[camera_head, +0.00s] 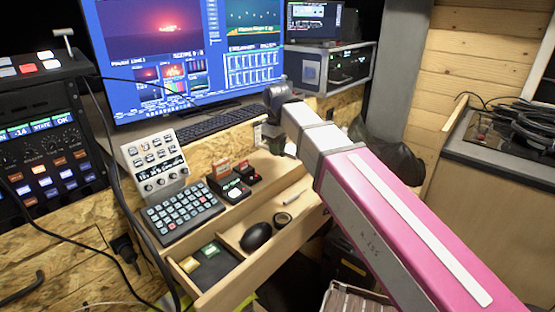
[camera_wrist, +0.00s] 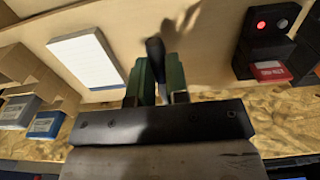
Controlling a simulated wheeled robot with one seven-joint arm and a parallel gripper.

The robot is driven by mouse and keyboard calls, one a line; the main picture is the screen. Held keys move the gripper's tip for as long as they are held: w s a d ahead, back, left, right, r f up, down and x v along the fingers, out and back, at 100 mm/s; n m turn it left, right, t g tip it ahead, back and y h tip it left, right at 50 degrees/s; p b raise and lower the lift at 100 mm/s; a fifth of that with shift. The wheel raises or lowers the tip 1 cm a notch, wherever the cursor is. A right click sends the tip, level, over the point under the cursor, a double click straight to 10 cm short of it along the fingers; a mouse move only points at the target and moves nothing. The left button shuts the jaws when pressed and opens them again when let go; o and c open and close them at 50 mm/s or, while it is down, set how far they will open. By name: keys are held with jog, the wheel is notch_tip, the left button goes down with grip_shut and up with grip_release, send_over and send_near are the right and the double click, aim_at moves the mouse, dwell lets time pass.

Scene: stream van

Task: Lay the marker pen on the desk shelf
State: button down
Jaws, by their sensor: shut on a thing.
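My gripper (camera_wrist: 160,75) has two green fingers in the wrist view. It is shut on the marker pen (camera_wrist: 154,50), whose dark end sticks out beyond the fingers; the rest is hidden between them. Behind it is the pale wooden desk shelf (camera_wrist: 125,20), with a soft dark shadow beside the pen. The pen appears to be above the shelf, but I cannot tell by how much. In the head view my gripper (camera_head: 272,138) is small and dark, above the right part of the desk near the keyboard, and the pen cannot be made out.
A white pad (camera_wrist: 88,58) lies left of the pen in the wrist view, and a black device with a red light (camera_wrist: 262,25) stands right. Blue-fronted boxes (camera_wrist: 45,124) are lower left. In the head view are a keyboard (camera_head: 215,123), a keypad (camera_head: 182,212) and a mouse (camera_head: 256,237).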

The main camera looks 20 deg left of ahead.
aim_at(278, 165)
jog(key=shift+f, duration=2.05)
jog(key=c, duration=1.1)
grip_release()
jog(key=shift+f, duration=0.15)
notch_tip(278, 165, up, 12)
jog(key=shift+r, duration=0.15)
